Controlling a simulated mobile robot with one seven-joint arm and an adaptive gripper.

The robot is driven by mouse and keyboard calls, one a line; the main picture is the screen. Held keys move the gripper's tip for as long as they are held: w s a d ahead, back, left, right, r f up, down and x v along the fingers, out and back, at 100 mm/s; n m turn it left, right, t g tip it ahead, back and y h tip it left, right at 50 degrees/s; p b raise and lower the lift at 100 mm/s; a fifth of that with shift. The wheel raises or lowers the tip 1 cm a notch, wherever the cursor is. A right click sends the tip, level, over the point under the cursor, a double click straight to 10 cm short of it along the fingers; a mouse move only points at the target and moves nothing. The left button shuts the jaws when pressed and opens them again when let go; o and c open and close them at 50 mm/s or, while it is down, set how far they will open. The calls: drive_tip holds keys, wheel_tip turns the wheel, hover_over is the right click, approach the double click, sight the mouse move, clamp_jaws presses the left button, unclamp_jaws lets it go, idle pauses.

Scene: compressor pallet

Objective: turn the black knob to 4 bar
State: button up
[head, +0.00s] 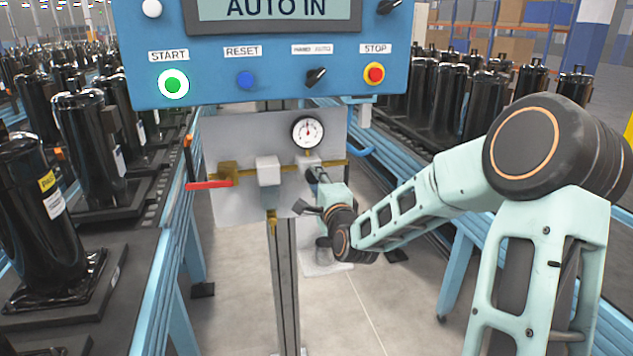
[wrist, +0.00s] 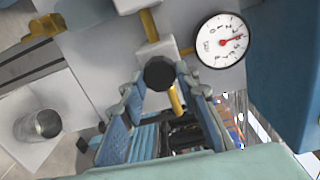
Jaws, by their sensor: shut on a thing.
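The black knob (wrist: 160,73) sits on the front of a pale regulator block. My gripper (wrist: 160,82) is shut on it, with one finger on each side. In the head view my gripper (head: 316,178) reaches the panel from the right, below the gauge, and mostly hides the knob. The round white pressure gauge (head: 307,132) is just above. Its red needle points almost straight up in the head view. In the wrist view the gauge (wrist: 222,40) appears rotated and the needle points right; the numerals are too small to read surely.
A grey panel (head: 235,135) carries brass piping and a red-handled valve (head: 209,184) at left. The blue control box (head: 270,88) with buttons overhangs the panel. Black compressors (head: 90,140) line conveyors on both sides. Floor shows below the panel.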

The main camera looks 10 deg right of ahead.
drive_tip(key=o, duration=1.2)
drive_tip(key=shift+c, duration=0.2)
drive_tip(key=s, duration=1.2)
drive_tip(key=shift+d+r, duration=0.2)
drive_tip(key=shift+d, duration=0.25)
